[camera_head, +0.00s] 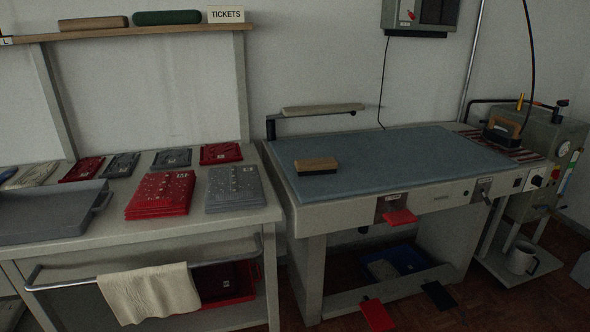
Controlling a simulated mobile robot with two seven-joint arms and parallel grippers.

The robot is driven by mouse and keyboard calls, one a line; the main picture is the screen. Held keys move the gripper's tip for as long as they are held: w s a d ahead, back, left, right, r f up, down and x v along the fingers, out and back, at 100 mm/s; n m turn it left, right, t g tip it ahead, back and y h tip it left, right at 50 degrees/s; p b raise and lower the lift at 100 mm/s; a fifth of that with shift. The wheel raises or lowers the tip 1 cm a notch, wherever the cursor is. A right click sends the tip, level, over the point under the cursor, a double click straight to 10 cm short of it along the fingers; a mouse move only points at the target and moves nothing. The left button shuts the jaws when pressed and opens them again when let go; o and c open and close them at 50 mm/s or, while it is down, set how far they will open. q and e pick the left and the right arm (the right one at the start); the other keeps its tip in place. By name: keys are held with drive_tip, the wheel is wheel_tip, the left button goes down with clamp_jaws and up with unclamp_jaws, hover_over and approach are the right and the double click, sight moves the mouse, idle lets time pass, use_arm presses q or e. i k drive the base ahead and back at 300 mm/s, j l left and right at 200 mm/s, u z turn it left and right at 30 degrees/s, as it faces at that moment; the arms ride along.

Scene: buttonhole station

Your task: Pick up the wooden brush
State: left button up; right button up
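The wooden brush (316,164) has a tan block top and a dark underside. It lies on the blue-grey padded top of the pressing table (400,158), near its left end. Nothing touches it. Another brown block-shaped item (94,23) lies on the wall shelf at the upper left; I cannot tell whether it is also a brush. Neither of my grippers shows in the head view.
Folded red (161,194) and grey (234,188) stacks lie on the left table beside a grey tray (52,213). A padded arm (322,109) stands behind the brush. An iron (503,130) rests at the right end. The pad around the brush is clear.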

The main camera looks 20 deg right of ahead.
sight(304, 167)
drive_tip(key=i+l+u, duration=0.25)
drive_tip(key=l, duration=0.45)
drive_tip(key=l+u, duration=0.3)
drive_tip(key=l, duration=0.4)
drive_tip(key=i+l+u, duration=0.1)
drive_tip(key=l+u, duration=0.15)
drive_tip(key=l, duration=0.5)
